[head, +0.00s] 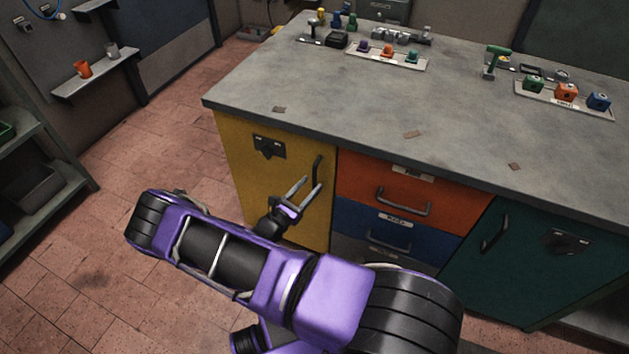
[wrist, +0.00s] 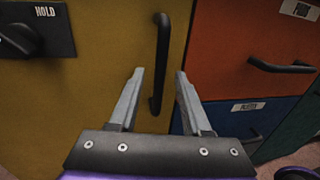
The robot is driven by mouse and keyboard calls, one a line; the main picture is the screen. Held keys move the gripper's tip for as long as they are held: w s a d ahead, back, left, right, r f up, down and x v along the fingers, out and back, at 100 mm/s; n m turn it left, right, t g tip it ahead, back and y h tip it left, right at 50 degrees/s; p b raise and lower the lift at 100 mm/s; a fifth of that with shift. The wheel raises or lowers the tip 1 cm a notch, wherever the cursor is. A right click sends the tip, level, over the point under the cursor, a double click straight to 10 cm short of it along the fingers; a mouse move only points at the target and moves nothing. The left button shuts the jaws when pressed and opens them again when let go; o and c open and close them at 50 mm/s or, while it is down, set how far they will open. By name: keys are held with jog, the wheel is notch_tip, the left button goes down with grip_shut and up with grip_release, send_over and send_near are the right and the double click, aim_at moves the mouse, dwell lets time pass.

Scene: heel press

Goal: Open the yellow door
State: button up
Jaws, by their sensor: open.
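The yellow door (head: 232,165) is the left front of the workbench and stands closed. It also fills the left of the wrist view (wrist: 90,95). Its black vertical bar handle (head: 317,170) is near the door's right edge. In the wrist view the handle (wrist: 159,65) runs down between my finger tips' lines, nearer the left finger. My gripper (head: 306,186) is open and empty in front of the door, and its fingers (wrist: 159,72) point at the handle. I cannot tell whether the tips reach past the handle. A black HOLD latch (wrist: 32,30) is on the door, left of the handle.
An orange drawer (head: 405,190) and a blue drawer (head: 390,228) are right of the door, with a teal door (head: 520,262) beyond. The grey worktop (head: 450,125) overhangs them. Tiled floor (head: 150,155) is clear to the left, up to a green shelf (head: 55,205).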

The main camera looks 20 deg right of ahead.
aim_at(314, 181)
jog(key=shift+x, duration=1.65)
grip_shut()
